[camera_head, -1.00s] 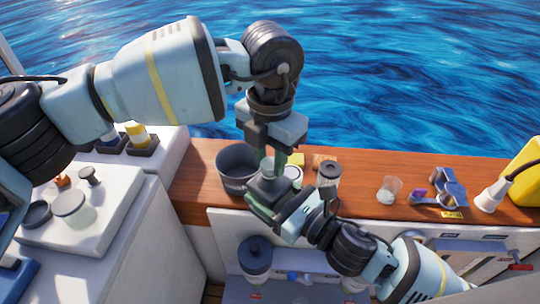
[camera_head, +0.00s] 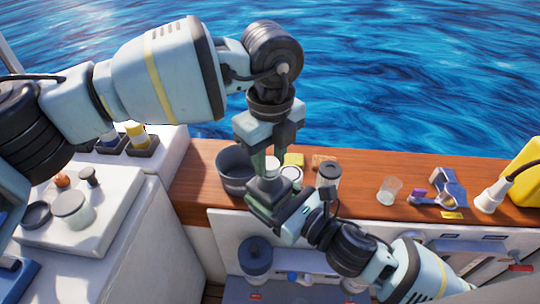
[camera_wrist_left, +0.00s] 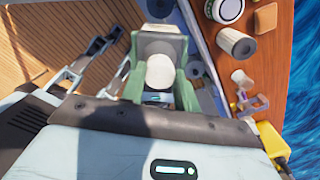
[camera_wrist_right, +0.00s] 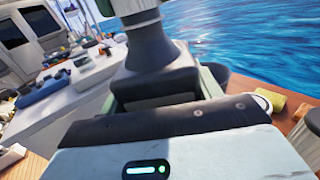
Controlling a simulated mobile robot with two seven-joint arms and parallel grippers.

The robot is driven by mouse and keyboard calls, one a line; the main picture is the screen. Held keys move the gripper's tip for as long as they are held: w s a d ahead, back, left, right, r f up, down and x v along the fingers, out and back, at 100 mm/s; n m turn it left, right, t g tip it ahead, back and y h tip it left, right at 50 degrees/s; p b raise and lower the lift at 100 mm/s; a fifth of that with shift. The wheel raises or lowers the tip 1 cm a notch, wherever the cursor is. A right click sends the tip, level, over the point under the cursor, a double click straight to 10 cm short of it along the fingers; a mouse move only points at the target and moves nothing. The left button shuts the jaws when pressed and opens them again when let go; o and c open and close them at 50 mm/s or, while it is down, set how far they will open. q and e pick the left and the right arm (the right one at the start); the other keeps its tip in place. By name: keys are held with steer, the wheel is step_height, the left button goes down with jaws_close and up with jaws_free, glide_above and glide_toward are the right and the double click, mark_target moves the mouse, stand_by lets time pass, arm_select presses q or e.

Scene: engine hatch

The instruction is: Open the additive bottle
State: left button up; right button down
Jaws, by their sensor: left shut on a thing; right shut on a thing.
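The additive bottle is dark grey with a wide square body and a narrower neck; in the right wrist view the bottle (camera_wrist_right: 155,65) stands upright. My right gripper (camera_head: 268,190) is shut on its body from the front. The pale cap (camera_head: 271,163) is at the top of the bottle, and it also shows in the left wrist view (camera_wrist_left: 160,72). My left gripper (camera_head: 272,158) points down from above and is shut on the cap, with a green finger on each side. I cannot tell whether the cap is still seated on the neck.
A grey pot (camera_head: 235,170) stands left of the bottle on the wooden ledge (camera_head: 360,185). A white-topped can (camera_head: 291,174), a yellow sponge (camera_head: 294,159) and a dark cylinder (camera_head: 329,172) are close by. A clear cup (camera_head: 389,190) stands further right.

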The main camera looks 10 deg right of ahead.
arm_select(q)
steer(key=shift+r, duration=0.45)
stand_by(0.5)
steer(key=shift+r, duration=0.7)
steer(key=shift+r, duration=0.1)
steer(key=shift+r, duration=1.9)
arm_select(e)
steer(key=shift+r, duration=0.1)
arm_select(q)
steer(key=shift+f, duration=0.1)
